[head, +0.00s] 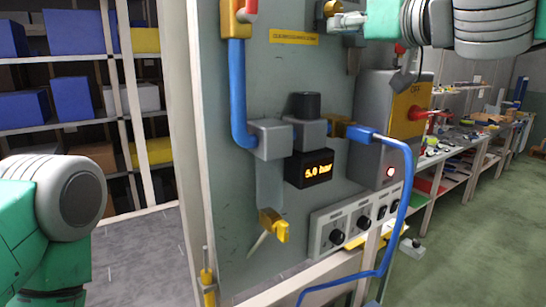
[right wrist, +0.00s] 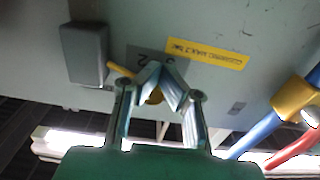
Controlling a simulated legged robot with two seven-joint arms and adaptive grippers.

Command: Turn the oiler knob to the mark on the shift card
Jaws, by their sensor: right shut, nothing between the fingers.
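My right gripper (head: 335,18) is high on the grey-green panel (head: 235,170), right of a yellow label (head: 294,38). In the right wrist view my right gripper (right wrist: 158,72) is shut and empty, its tips in front of the panel. A yellow part shows partly behind the fingers, with dark marks beside it that I cannot read. Several small dark knobs (head: 336,236) sit on a white strip low on the panel; I cannot tell which is the oiler knob. I cannot identify the shift card. My left gripper is out of view.
Blue hoses (head: 238,95) run down the panel and loop out at right. A yellow lever (head: 273,226) juts out low. Shelves with bins (head: 72,98) stand at left. Open floor (head: 470,240) lies at right.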

